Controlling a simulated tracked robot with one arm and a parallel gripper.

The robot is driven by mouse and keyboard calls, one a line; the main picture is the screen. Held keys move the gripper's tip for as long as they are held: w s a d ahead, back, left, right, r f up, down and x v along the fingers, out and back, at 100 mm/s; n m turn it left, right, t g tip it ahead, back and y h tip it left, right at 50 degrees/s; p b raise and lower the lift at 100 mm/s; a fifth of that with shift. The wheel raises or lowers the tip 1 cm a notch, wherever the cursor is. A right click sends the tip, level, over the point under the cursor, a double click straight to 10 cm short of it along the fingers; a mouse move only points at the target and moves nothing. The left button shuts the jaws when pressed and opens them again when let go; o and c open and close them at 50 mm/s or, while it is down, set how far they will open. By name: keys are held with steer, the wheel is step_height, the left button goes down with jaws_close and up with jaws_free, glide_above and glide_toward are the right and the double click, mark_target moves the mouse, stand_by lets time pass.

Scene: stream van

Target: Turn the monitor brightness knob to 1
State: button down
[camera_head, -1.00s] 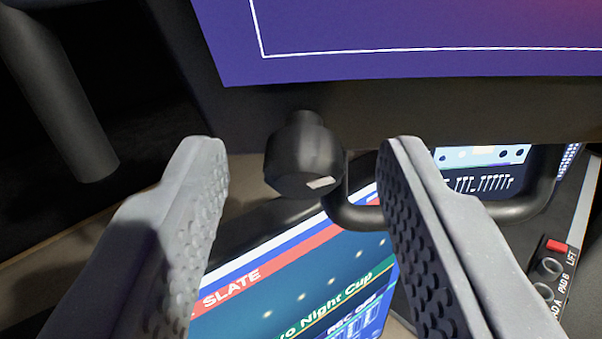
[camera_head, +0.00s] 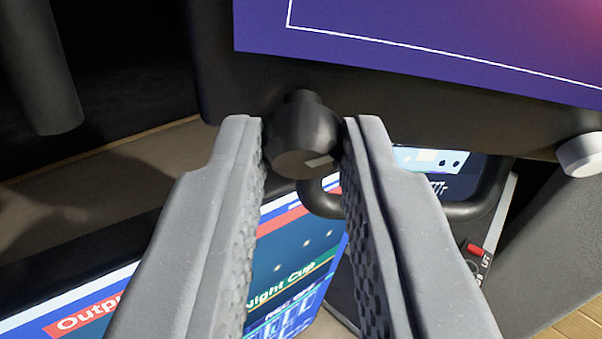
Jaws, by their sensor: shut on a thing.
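The monitor brightness knob (camera_head: 303,137) is a dark, rounded knob on the lower bezel of the monitor (camera_head: 420,110), left of the middle. It has a small light mark on the lower right of its front face. My gripper (camera_head: 304,140) is shut on the knob, with one grey, bumpy finger on each side of it. The fingers hide the knob's left and right edges. No number scale is readable around the knob.
A pale knob (camera_head: 580,155) sits at the right end of the bezel. Below are a lit screen with a red banner (camera_head: 90,310), a dark curved handle (camera_head: 465,210) and a panel with a red switch (camera_head: 477,250). A dark post (camera_head: 40,75) stands at upper left.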

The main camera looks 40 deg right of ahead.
steer(key=n+p, duration=0.1)
steer(key=n+h+p, duration=0.1)
steer(key=p, duration=0.1)
steer(key=g+h+p, duration=0.1)
steer(key=shift+w+a+r+n, duration=0.15)
steer(key=shift+a+r+n, duration=0.1)
steer(key=shift+n, duration=0.15)
steer(key=n+g+h+p, duration=0.1)
steer(key=n+h+p, duration=0.1)
steer(key=p, duration=0.1)
steer(key=shift+w+a+f+p, duration=0.1)
steer(key=shift+f+p, duration=0.05)
steer(key=shift+p, duration=0.25)
steer(key=shift+f+n+h+p, duration=0.2)
steer(key=shift+n+h+p, duration=0.5)
steer(key=shift+p, duration=0.4)
steer(key=shift+f+n, duration=0.1)
steer(key=shift+n, duration=0.2)
steer(key=c, duration=1.3)
jaws_free()
steer(key=shift+g, duration=0.3)
steer(key=shift+s+a+f+b, duration=0.35)
steer(key=shift+a+b, duration=0.1)
steer(key=shift+b, duration=0.35)
steer(key=b+v, duration=0.5)
steer(key=v, duration=0.7)
steer(key=shift+a, duration=0.2)
